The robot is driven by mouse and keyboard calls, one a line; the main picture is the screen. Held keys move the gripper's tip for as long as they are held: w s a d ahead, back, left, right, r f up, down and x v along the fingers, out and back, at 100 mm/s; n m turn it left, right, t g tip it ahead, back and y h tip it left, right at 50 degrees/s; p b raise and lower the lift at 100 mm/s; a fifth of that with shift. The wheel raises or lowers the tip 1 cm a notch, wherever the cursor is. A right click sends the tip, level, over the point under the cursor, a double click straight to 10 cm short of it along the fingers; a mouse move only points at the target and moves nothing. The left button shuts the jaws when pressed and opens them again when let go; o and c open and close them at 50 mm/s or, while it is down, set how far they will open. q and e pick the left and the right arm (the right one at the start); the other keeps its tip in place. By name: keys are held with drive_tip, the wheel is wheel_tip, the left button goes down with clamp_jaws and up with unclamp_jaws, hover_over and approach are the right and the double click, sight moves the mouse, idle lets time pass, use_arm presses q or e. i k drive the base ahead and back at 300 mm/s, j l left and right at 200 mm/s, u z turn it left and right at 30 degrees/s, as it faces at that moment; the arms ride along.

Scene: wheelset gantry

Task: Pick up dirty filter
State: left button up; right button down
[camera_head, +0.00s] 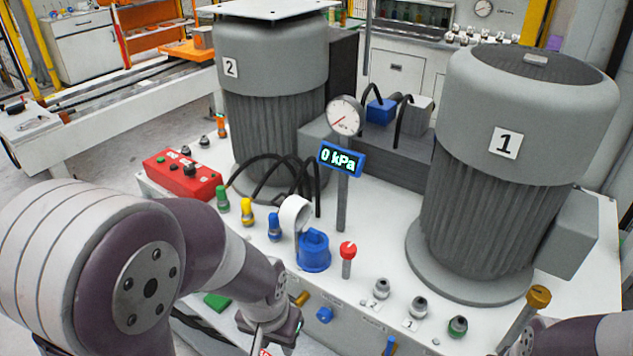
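A blue filter housing (313,252) stands on the white machine top, in front of the pressure gauge. A white, ring-ended cylinder (295,214) shows just above and left of it; I cannot tell whether it is the dirty filter or whether it touches the housing. My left arm comes in from the left, and my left gripper (266,342) points down at the bottom edge, in front of the machine and below the housing. Its fingertips are mostly cut off, so its opening and any held thing are unclear. Part of my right arm shows at the bottom right; its gripper is out of view.
Motor 2 (268,110) stands behind left and motor 1 (500,180) at right. The gauge post (342,200) with a 0 kPa display (341,159), a red-knobbed lever (347,252), coloured fittings and black hoses crowd the housing. A red box (183,177) sits at left.

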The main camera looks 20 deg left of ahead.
sight(314, 240)
drive_tip(key=j+z, duration=0.35)
drive_tip(key=j, duration=0.25)
drive_tip(key=j+z, duration=0.35)
drive_tip(key=j, duration=0.25)
drive_tip(key=j+z, duration=0.35)
drive_tip(key=j, duration=0.2)
drive_tip(key=k+j, duration=0.1)
drive_tip(key=j, duration=0.25)
drive_tip(key=k+j, duration=0.1)
drive_tip(key=j, duration=0.3)
drive_tip(key=k+j, duration=0.1)
drive_tip(key=j, duration=0.25)
drive_tip(key=k+j, duration=0.1)
drive_tip(key=j, duration=0.3)
drive_tip(key=l, duration=0.45)
